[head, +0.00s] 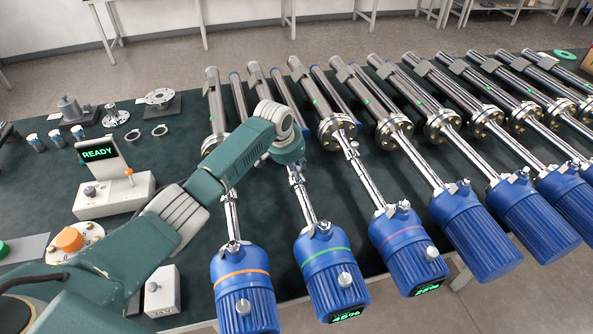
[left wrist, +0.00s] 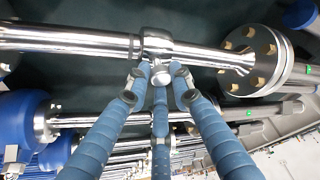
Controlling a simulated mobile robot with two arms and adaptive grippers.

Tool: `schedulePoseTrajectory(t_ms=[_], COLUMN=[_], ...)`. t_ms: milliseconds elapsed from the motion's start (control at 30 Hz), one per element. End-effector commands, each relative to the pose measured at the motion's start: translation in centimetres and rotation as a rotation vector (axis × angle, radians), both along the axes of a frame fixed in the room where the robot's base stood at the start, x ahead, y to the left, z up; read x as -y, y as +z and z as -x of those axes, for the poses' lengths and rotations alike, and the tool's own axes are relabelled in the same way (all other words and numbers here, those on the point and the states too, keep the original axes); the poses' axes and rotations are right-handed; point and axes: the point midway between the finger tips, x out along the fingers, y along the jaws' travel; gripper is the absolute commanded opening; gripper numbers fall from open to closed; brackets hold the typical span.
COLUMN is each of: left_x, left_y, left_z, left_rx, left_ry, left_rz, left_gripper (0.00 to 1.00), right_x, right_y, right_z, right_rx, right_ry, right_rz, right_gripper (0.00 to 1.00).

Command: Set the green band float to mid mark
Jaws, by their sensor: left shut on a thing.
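The green band transmitter (head: 326,262) has a ribbed blue housing with a green ring, and its lit display (head: 346,314) seems to read about 45%. Its chrome stem (head: 306,207) runs up from the housing and passes under my left arm. My left gripper (head: 296,172) is at this stem, its fingers mostly hidden by the wrist in the head view. In the left wrist view, the blue fingers (left wrist: 160,76) are shut around a small knob below a chrome collar, the float (left wrist: 157,43), on a horizontal tube. A mark on the tube cannot be made out. My right gripper is not in view.
An orange band transmitter (head: 241,281) lies close on the left and a pink band one (head: 402,250) close on the right, with more beyond. A READY box (head: 113,193), flanges (head: 160,98) and a small grey box (head: 162,291) are on the left side of the dark table.

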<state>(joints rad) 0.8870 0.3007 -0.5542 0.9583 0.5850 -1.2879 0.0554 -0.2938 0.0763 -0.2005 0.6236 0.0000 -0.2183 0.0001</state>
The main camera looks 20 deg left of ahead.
Motion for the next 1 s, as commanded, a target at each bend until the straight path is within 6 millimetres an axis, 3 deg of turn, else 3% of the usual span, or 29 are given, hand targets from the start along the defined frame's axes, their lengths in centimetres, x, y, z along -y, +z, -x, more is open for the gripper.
schedulePoseTrajectory(t_ms=[67,100,167,567,733,1000], left_x=[0.2,0.2,0.2,0.0,-0.2,-0.6], left_y=[0.0,0.0,0.0,0.5,2.9,8.3], left_z=[0.0,0.0,0.0,0.2,1.2,3.3], left_rx=[-0.001,-0.001,-0.001,0.000,0.001,0.001], left_ry=[-0.001,-0.001,-0.001,0.000,-0.001,-0.001], left_rz=[0.003,0.003,0.003,0.001,0.001,0.001], left_gripper=[0.00,0.28,0.40,0.40,0.40,0.40], right_x=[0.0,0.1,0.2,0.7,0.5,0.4], right_y=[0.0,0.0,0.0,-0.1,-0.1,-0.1], right_z=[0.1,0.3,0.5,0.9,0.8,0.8], right_rx=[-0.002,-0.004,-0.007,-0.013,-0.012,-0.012], right_ry=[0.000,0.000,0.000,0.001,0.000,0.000], right_rz=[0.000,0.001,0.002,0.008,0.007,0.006], right_gripper=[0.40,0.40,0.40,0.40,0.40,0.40])
